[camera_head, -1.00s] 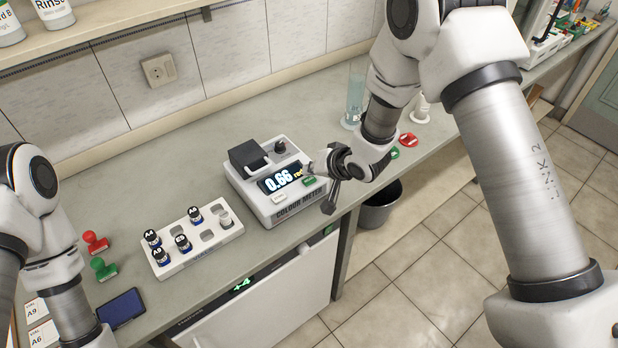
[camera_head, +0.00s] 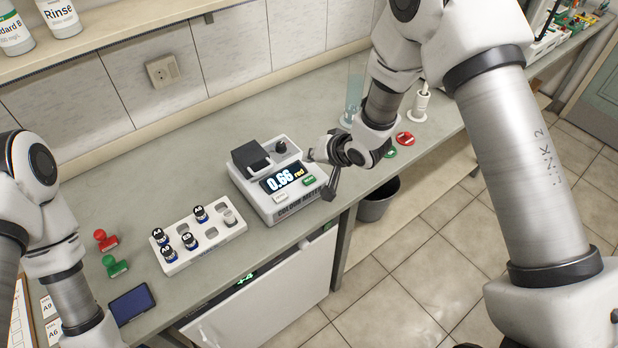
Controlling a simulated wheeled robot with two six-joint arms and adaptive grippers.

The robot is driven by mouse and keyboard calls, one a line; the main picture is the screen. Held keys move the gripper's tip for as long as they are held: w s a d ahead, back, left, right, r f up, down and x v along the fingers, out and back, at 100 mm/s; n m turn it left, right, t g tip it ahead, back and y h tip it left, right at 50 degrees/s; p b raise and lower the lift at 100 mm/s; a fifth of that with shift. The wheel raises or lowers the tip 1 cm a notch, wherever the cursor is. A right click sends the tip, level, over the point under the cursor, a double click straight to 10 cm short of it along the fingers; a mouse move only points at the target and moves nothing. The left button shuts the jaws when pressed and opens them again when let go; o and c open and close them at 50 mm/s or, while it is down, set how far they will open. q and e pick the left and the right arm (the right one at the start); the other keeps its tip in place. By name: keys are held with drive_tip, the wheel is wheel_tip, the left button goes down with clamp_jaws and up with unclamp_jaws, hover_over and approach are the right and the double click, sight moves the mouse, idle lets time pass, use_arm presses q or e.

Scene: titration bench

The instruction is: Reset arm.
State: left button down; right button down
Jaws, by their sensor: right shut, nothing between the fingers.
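My right gripper (camera_head: 329,189) is shut and empty. It hangs in front of the right side of the colour meter (camera_head: 287,211), at the bench's front edge. A white vial rack (camera_head: 196,251) stands left of the meter.
Red (camera_head: 105,240) and green (camera_head: 115,266) stamps and a dark blue pad (camera_head: 131,303) lie left of the rack. Red (camera_head: 405,139) and green items, a glass cylinder (camera_head: 353,98) and a white bottle (camera_head: 421,100) stand beyond my right forearm. A bin (camera_head: 377,203) is on the floor.

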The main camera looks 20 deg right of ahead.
idle(0.3)
drive_tip(key=shift+g+h, duration=0.4)
drive_tip(key=shift+g, duration=0.3)
drive_tip(key=s+f, duration=0.2)
drive_tip(key=f, duration=0.1)
drive_tip(key=s+d+f+b, duration=0.1)
drive_tip(key=s+f, duration=0.1)
drive_tip(key=f, duration=0.1)
drive_tip(key=s+f+b, duration=0.1)
drive_tip(key=s+f, duration=0.1)
drive_tip(key=f, duration=0.1)
drive_tip(key=shift+s+d, duration=0.15)
drive_tip(key=shift+s, duration=0.1)
drive_tip(key=s+d+f+n+g+h+b, duration=0.1)
drive_tip(key=s+d+f+g+b, duration=0.1)
drive_tip(key=s+f, duration=0.3)
drive_tip(key=s+d+f+n+g+h+b, duration=0.1)
drive_tip(key=s+f, duration=0.5)
drive_tip(key=s, duration=0.8)
drive_tip(key=s+d+f+n+g+h+b, duration=0.1)
drive_tip(key=s+d+f+g+b, duration=0.1)
drive_tip(key=s+f, duration=0.3)
drive_tip(key=s+g, duration=0.1)
drive_tip(key=s, duration=0.3)
drive_tip(key=shift+s+d+f+g+b, duration=0.15)
drive_tip(key=shift+d+f+g+b, duration=0.15)
drive_tip(key=shift+d+g, duration=0.1)
